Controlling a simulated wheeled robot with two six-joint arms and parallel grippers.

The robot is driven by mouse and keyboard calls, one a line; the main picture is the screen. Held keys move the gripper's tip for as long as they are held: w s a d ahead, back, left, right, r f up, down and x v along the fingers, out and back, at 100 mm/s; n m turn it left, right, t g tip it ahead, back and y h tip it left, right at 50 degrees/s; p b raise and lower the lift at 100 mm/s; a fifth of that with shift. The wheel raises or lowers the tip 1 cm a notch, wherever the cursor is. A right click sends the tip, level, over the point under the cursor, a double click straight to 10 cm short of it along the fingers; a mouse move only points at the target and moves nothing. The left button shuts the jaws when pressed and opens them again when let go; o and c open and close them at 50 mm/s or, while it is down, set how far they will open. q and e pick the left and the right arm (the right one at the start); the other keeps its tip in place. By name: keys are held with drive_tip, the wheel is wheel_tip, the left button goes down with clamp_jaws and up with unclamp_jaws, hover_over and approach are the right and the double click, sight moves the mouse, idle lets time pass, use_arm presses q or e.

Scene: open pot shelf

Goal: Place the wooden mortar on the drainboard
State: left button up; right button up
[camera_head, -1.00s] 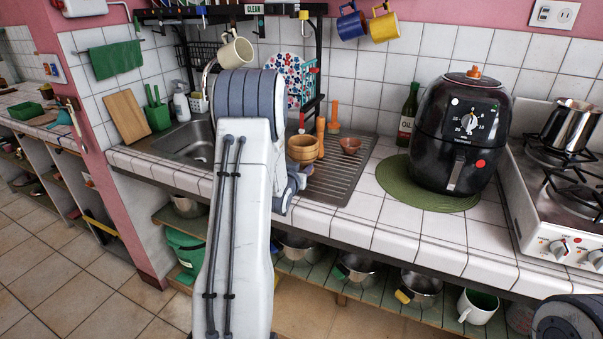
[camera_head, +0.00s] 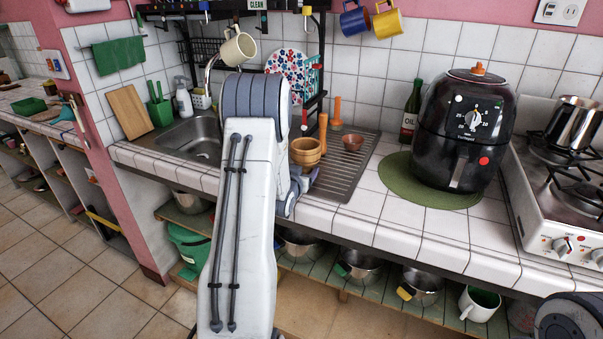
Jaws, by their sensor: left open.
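The wooden mortar (camera_head: 306,152) is a light brown banded bowl. It appears upright at the left part of the grey ribbed drainboard (camera_head: 346,178), right of the sink. Its base is partly hidden by my left gripper (camera_head: 306,178), which is low in front of it, just past my forearm. The left gripper is open, and the mortar looks free of its fingers, though my arm hides much of this area. My right gripper is not in view; only a dark part of my right arm shows at the bottom right corner.
A small brown bowl (camera_head: 352,142) and orange wooden pieces (camera_head: 336,112) stand behind the mortar. A black rack (camera_head: 321,60) with hanging mugs is above. A black air fryer (camera_head: 465,130) on a green mat (camera_head: 428,190) and a stove (camera_head: 560,225) are right. Tiled counter is free in front.

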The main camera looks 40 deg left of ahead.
use_arm(q)
drive_tip(key=b+v, duration=0.1)
drive_tip(key=v, duration=1.1)
drive_tip(key=w+d+m+h, duration=0.1)
drive_tip(key=d, duration=0.3)
drive_tip(key=w+d+f+m+g+h, duration=0.1)
drive_tip(key=d, duration=0.4)
drive_tip(key=w+d+m+g+h, duration=0.1)
drive_tip(key=d, duration=0.3)
drive_tip(key=shift+d+f+h, duration=0.15)
drive_tip(key=shift+f+h, duration=0.05)
drive_tip(key=shift+h, duration=0.1)
drive_tip(key=s+d+m+g+h, duration=0.25)
drive_tip(key=s+d, duration=0.35)
drive_tip(key=d, duration=0.4)
drive_tip(key=s+d+m+g+h, duration=0.1)
drive_tip(key=s+d+m+g, duration=0.25)
drive_tip(key=s+d, duration=0.45)
drive_tip(key=s+d+m+g, duration=0.2)
drive_tip(key=s+d+g, duration=0.4)
drive_tip(key=s, duration=0.8)
drive_tip(key=shift+s+d+r+m, duration=0.2)
drive_tip(key=shift+d+r+m, duration=0.2)
drive_tip(key=shift+d, duration=0.35)
drive_tip(key=shift+y, duration=0.25)
wheel_tip(320, 180, up, 6)
drive_tip(key=p, duration=0.6)
drive_tip(key=shift+r, duration=0.25)
